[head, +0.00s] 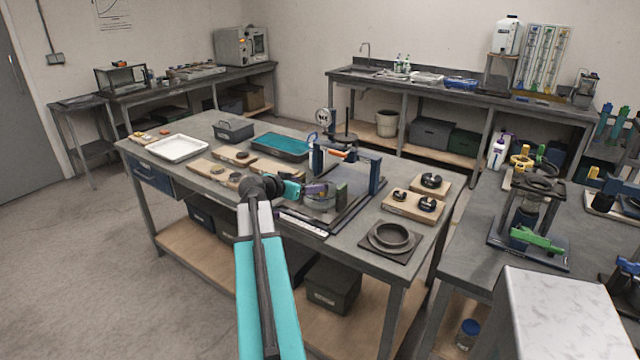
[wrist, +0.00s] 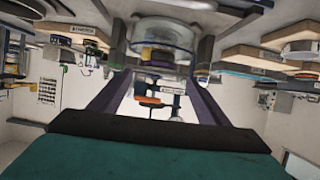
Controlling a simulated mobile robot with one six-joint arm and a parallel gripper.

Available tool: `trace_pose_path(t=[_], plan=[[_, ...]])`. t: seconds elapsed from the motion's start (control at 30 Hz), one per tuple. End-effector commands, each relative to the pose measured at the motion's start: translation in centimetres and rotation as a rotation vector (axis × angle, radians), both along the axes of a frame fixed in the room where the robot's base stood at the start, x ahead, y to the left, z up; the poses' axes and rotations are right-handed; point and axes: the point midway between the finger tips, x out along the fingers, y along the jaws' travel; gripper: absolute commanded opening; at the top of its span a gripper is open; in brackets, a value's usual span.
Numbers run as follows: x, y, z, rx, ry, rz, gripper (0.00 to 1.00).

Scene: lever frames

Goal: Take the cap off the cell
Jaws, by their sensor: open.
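The cell (head: 320,201) looks like a squat grey round drum on the middle bench, inside a dark blue frame. In the wrist view, which is upside down, the cell (wrist: 165,32) shows as a pale cylinder just beyond the fingers.
The blue frame's right post (head: 376,174) stands close to the cell. An orange lever (wrist: 149,100) shows between the fingers. Wooden boards with black rings (head: 413,206) and a dark ring on a plate (head: 390,237) lie at right. A white tray (head: 178,148) lies at left.

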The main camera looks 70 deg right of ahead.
Motion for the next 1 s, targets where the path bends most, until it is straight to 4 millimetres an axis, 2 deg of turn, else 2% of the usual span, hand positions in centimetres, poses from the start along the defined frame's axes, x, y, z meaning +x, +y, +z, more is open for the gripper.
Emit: trace_pose_path(t=[0.13,0.63,1.0], plan=[[-0.2,-1.1,-0.4,0.0,0.0,0.001,0.7],[-0.5,-1.6,-0.6,0.0,0.0,-0.001,0.7],[-1.4,-5.0,-1.9,-0.001,0.001,-0.001,0.7]])
